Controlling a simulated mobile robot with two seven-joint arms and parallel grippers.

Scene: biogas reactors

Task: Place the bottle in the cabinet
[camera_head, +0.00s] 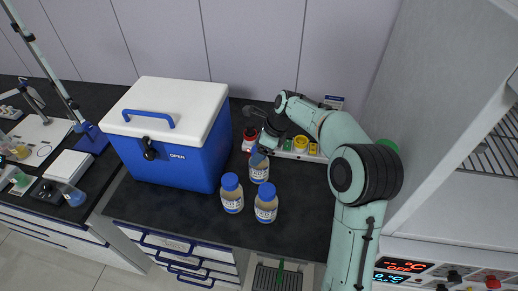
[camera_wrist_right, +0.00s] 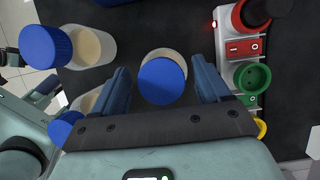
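Three bottles with blue caps and pale contents stand upright on the dark bench in the head view: a rear one (camera_head: 259,173), a front left one (camera_head: 232,199) and a front right one (camera_head: 266,210). My right gripper (camera_head: 262,146) is over the rear bottle and partly hides its cap. In the right wrist view, the open fingers of this gripper (camera_wrist_right: 162,88) are on either side of that bottle's cap (camera_wrist_right: 162,81), with gaps on both sides. The light grey cabinet (camera_head: 419,105) stands at the right, with a wire rack (camera_head: 497,150) showing inside. My left gripper is not in view.
A blue cooler box (camera_head: 175,160) with a white lid stands left of the bottles. A power strip (camera_wrist_right: 237,70) with coloured sockets lies behind the rear bottle. Red and blue temperature displays (camera_head: 404,265) sit below the cabinet opening.

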